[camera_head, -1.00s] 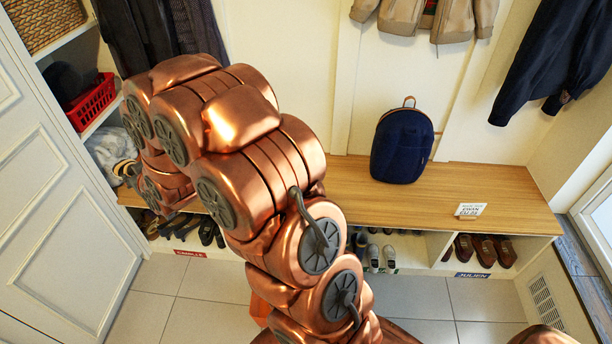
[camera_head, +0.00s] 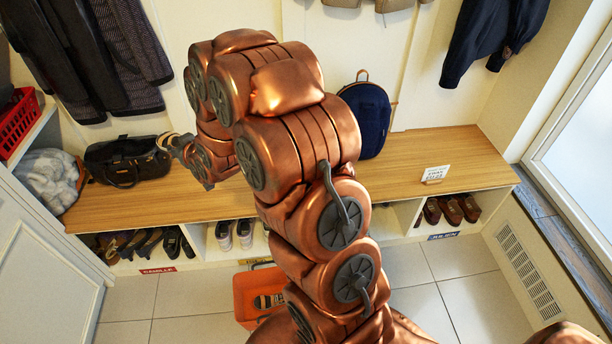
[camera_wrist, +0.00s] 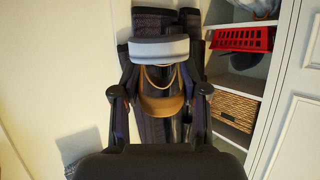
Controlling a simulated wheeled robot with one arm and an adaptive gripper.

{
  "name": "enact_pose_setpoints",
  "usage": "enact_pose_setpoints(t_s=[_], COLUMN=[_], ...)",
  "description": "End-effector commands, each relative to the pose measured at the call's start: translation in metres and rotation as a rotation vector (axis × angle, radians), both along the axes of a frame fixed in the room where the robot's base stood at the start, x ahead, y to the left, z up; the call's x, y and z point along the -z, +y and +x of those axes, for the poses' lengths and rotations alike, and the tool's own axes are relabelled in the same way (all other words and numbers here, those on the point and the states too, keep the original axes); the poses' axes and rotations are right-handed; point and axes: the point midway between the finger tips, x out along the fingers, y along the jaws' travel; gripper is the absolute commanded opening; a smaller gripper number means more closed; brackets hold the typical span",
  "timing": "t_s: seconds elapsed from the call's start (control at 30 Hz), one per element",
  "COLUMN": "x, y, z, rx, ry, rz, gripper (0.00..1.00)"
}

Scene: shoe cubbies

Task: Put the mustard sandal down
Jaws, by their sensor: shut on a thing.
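My gripper (camera_head: 172,143) is at the end of my copper arm, above the left part of the wooden bench (camera_head: 225,201). In the wrist view my gripper (camera_wrist: 160,94) has a dark finger on each side of the mustard sandal (camera_wrist: 160,106) and is shut on it. The sandal shows a mustard strap, thin tan loops and a pale grey part (camera_wrist: 158,50). In the head view the sandal is small and mostly hidden at the gripper tip, apparently held in the air.
A dark bag (camera_head: 122,162) lies on the bench's left end; a navy backpack (camera_head: 372,112) and a sign (camera_head: 435,174) are further right. Cubbies below hold dark shoes (camera_head: 172,243), pale sneakers (camera_head: 224,236) and brown shoes (camera_head: 450,210).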

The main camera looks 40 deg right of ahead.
Motion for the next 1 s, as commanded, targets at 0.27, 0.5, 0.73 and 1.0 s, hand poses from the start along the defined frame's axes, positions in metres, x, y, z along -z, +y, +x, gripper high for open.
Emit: enact_pose_setpoints(t_s=[0.27,0.5,0.73,1.0], x=[0.079,0.135,0.19,0.252], y=[-0.091,-0.158,-0.217,-0.275], z=[-0.022,-0.052,-0.091,-0.145], rx=[0.059,0.1,0.139,0.185], ry=[0.001,0.0,-0.002,-0.004], rz=[0.004,0.005,0.006,0.008], gripper=[0.08,0.07,0.07,0.08])
